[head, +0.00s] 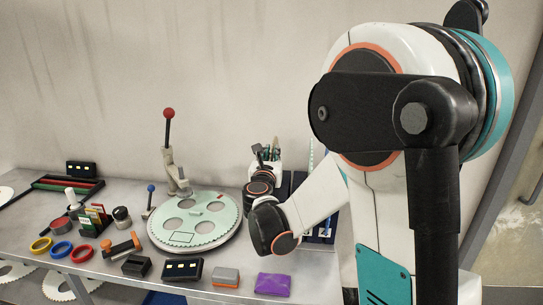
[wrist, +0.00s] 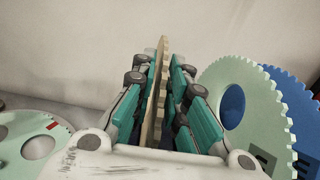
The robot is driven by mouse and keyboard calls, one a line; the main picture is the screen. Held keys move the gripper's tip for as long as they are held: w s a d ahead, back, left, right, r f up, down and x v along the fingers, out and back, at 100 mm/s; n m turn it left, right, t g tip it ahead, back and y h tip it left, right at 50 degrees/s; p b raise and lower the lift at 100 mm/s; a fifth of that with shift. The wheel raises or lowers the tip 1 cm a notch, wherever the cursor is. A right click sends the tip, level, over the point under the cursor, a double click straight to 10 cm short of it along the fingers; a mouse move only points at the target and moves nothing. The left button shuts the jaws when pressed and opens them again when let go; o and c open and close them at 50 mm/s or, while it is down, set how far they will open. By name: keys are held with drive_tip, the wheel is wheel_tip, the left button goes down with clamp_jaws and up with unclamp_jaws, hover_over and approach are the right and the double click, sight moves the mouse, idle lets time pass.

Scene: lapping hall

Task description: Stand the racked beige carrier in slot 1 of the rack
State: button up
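The beige carrier (wrist: 159,85) is a thin toothed disc, seen edge-on in the middle of the wrist view. My gripper (wrist: 164,78) has its teal fingers close on both faces of it and looks shut on it. A pale green carrier (wrist: 245,85) and a blue carrier (wrist: 295,90) stand upright to its right, apart from my fingers. In the head view the dark rack (head: 327,233) is mostly hidden behind my arm. Its slots and the foot of the beige carrier cannot be made out, so I cannot tell which slot it is over.
A round pale green plate (head: 194,246) lies left of my arm and also shows in the wrist view (wrist: 35,140). A lever with a red knob (head: 169,112) rises behind it. Small blocks, including a purple packet (head: 273,284), and coloured rings (head: 61,249) line the front. A wall closes the back.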

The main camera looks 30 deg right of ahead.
drive_tip(key=shift+o, duration=0.3)
drive_tip(key=v, duration=1.2)
